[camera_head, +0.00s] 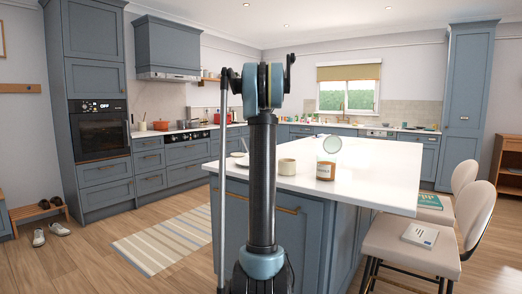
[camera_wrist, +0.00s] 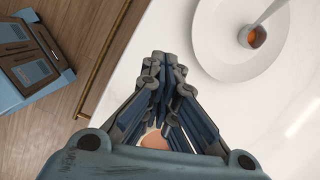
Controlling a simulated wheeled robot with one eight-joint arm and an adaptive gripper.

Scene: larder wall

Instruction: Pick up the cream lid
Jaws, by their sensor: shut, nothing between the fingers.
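My gripper (camera_wrist: 163,62) is shut and empty in the wrist view, pointing over the edge of the white island top (camera_wrist: 125,65). In the head view my own arm hides it. I cannot single out the cream lid for sure. In the head view, a short cream pot (camera_head: 286,167) stands on the island, and a jar with a brown label (camera_head: 325,171) stands right of it. A pale round disc (camera_head: 332,145) shows just above the jar. In the wrist view, an orange-brown thing with a pale edge (camera_wrist: 155,140) shows partly between my finger links.
A white plate (camera_wrist: 215,40) holds a small cup (camera_wrist: 252,37) with orange contents, right of my fingers. A brass rail (camera_wrist: 103,58) runs along the island's side. Cream chairs (camera_head: 415,245) stand at the right. The island's far right top is clear.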

